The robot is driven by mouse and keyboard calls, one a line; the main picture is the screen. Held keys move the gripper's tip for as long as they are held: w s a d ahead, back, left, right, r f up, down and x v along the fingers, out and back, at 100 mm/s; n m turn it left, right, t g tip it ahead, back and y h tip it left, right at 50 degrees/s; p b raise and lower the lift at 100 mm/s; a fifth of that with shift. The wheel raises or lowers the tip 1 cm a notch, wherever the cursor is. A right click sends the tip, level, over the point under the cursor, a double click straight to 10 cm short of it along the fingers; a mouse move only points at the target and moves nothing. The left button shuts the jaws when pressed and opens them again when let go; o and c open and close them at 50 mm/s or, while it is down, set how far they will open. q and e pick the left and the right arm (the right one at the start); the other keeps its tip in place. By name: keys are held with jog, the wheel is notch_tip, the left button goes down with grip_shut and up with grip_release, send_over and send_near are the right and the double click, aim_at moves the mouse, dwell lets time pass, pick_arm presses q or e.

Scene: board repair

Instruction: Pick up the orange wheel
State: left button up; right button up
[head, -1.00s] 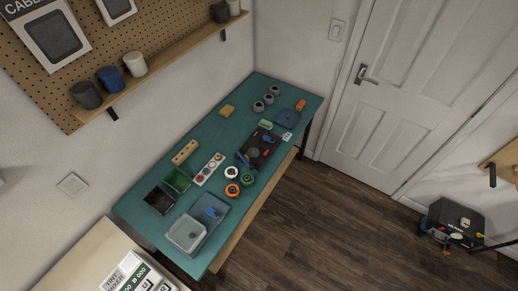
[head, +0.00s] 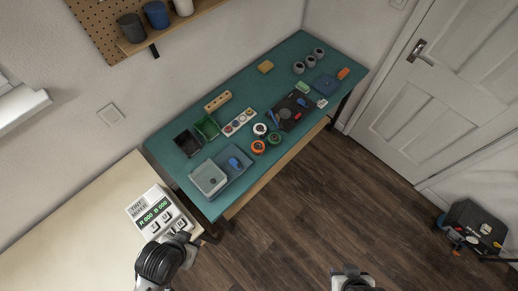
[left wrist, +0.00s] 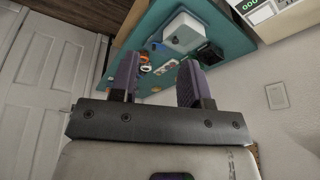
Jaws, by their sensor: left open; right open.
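The orange wheel (head: 258,146) lies on the teal workbench mat (head: 165,148) near its front edge. My left gripper (head: 182,238) is at the lower left of the head view, short of the bench and away from the wheels. In the left wrist view its two fingers (left wrist: 158,80) are apart with nothing between them; small orange shapes show beyond, too small to tell apart. My right gripper (head: 351,273) is only partly in view at the bottom edge, over the floor, away from the bench.
A dark board (head: 292,111) lies right of the wheels. A label device (head: 155,213) sits on the pale table (head: 80,225).

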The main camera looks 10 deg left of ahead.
pick_arm(q)
jog(key=shift+o, duration=0.2)
jog(key=o, duration=1)
